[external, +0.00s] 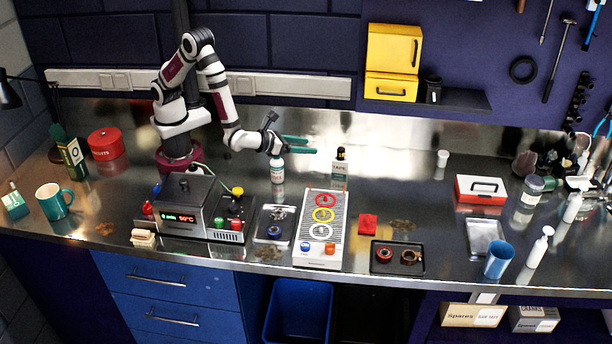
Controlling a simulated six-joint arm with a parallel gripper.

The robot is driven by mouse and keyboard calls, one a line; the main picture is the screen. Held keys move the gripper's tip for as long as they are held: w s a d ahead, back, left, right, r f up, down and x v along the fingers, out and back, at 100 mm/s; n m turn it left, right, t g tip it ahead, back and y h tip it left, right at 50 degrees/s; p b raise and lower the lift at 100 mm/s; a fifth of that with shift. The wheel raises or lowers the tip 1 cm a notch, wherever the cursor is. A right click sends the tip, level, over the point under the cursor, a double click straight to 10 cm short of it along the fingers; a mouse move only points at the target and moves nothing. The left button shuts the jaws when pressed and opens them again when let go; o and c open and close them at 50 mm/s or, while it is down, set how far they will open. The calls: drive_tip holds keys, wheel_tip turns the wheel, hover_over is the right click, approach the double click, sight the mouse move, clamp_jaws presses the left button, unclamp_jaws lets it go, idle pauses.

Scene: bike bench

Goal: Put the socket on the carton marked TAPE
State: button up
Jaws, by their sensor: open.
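My gripper (312,145) has teal fingers and is open, with nothing seen between them. It is above the back of the bench, pointing right, over a white bottle (277,172) and left of a dark-capped bottle (340,168). A tan carton (462,315) with a label that seems to read RIM TAPE sits low at the right, below the bench's front edge. A grey carton (533,320) marked CRANKS sits to its right. Both are far from my gripper. I cannot pick out the socket with certainty among the small items on the bench.
A control box (190,205), a striped board with coloured rings (318,240) and a dark tray (412,258) line the bench front. A blue cup (498,260) and a white pump bottle (538,248) stand above the cartons. The bench's middle back is fairly clear.

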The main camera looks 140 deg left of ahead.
drive_tip(key=s+d+r+n+g+h, duration=0.25)
drive_tip(key=s+d+r+n, duration=0.3)
drive_tip(key=s, duration=0.35)
drive_tip(key=s+d+r+n+g+h, duration=0.25)
drive_tip(key=s+d+r+n, duration=0.3)
drive_tip(key=s, duration=0.35)
drive_tip(key=s+d+f+n+t+h, duration=0.2)
drive_tip(key=s+d+h, duration=0.4)
drive_tip(key=d, duration=0.6)
drive_tip(key=shift+s+d+n, duration=0.15)
drive_tip(key=shift+d+n, duration=0.25)
drive_tip(key=shift+n, duration=0.4)
